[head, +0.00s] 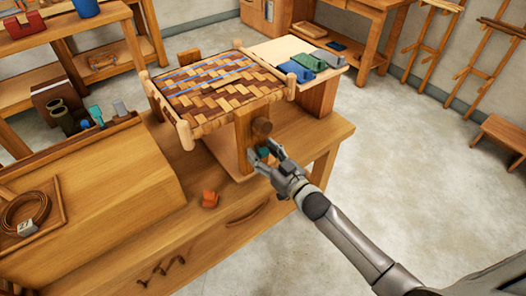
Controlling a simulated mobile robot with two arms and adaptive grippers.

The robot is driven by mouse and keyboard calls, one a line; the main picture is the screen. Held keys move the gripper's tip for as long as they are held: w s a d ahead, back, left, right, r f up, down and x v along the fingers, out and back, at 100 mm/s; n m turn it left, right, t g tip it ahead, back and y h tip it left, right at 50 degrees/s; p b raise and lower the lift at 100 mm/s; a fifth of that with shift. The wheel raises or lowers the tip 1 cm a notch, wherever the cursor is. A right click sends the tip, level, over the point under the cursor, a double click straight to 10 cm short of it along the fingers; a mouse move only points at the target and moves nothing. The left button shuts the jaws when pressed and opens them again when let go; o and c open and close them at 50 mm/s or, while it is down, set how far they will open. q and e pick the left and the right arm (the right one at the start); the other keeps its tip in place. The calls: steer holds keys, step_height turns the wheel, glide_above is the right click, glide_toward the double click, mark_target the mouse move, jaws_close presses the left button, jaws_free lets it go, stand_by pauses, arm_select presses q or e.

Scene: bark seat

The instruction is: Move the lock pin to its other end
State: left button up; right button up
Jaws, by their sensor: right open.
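A woven seat frame (210,88) with a brown, tan and blue pattern stands on the wooden workbench (318,135). Contact cannot be made out, and the fingers partly hide this spot. My left gripper is out of view.
Blue, green and grey blocks (304,67) sit on a pale board behind. A coiled strand (26,212) lies in a tray at left.

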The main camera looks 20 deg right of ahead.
steer(key=shift+w, duration=0.2)
jaws_close()
steer(key=shift+p+v, duration=0.7)
steer(key=shift+v, duration=0.65)
steer(key=shift+f, duration=0.15)
jaws_free()
steer(key=shift+s, duration=0.1)
steer(key=v, duration=1.2)
